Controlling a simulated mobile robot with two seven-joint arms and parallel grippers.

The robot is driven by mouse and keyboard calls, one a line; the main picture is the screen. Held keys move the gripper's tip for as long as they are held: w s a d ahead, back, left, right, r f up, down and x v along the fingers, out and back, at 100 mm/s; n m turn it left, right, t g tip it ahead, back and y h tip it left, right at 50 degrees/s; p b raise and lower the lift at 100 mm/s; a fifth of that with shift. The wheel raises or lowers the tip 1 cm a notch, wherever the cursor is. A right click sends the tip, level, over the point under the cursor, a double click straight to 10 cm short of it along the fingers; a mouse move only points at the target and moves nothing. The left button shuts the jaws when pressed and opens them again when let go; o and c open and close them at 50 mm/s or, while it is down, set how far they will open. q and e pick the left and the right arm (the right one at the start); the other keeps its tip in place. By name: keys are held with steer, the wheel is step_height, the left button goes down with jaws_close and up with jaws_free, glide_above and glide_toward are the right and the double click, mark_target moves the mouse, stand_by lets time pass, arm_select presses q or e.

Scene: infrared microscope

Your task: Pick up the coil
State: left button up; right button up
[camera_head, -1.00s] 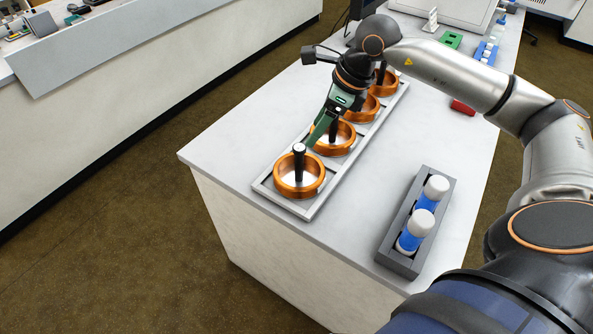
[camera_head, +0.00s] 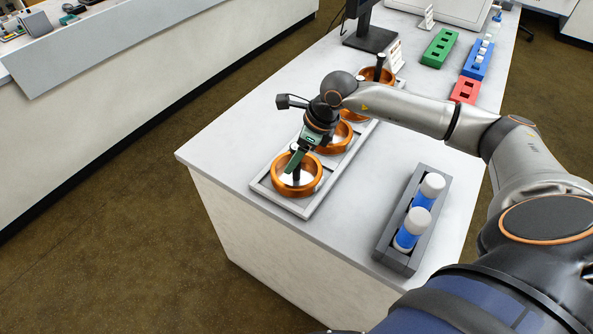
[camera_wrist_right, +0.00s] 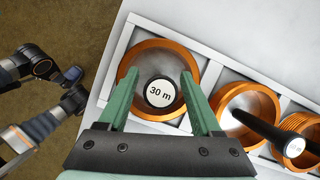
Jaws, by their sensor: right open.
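Several copper-coloured coils sit in a row in a grey tray (camera_head: 317,206). The nearest coil (camera_head: 297,191) stands at the tray's front end around a black post. In the right wrist view this coil (camera_wrist_right: 128,72) surrounds a post with a round white top (camera_wrist_right: 160,93) marked "30 m". My right gripper (camera_head: 291,166) is over this nearest coil. In the right wrist view its two green fingers (camera_wrist_right: 158,90) are apart, one on each side of the post top, with nothing held. Whether the fingers touch the coil cannot be told. My left gripper does not show.
A grey rack (camera_head: 385,250) with two white-capped blue bottles stands right of the tray. Green (camera_head: 439,48), blue (camera_head: 477,62) and red (camera_head: 464,91) racks and a monitor stand (camera_head: 370,38) are farther back. The bench's front left corner is clear.

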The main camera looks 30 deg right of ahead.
jaws_close()
stand_by(0.4)
stand_by(0.9)
